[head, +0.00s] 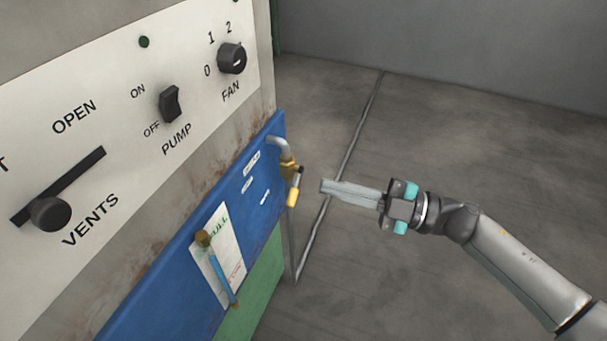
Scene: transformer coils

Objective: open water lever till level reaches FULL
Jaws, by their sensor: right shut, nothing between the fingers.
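The water lever (291,199) is a small yellow handle on a brass valve (288,170) in the pipe at the right end of the blue panel. It hangs downward. The level gauge (223,272) is a blue-filled tube with a brass top on a white card (209,249). The green word FULL is partly covered near the tube's top. Blue shows along most of the tube; the exact level is hard to tell. My right gripper (323,187) is shut and empty, its fingertips pointing left, a little right of the lever and apart from it. My left gripper is not in view.
The control panel above carries a vents slider (50,214), a pump switch (169,104) and a fan knob (232,59). A grey pipe (290,240) runs down below the valve. The grey floor (470,130) right of the cabinet is clear.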

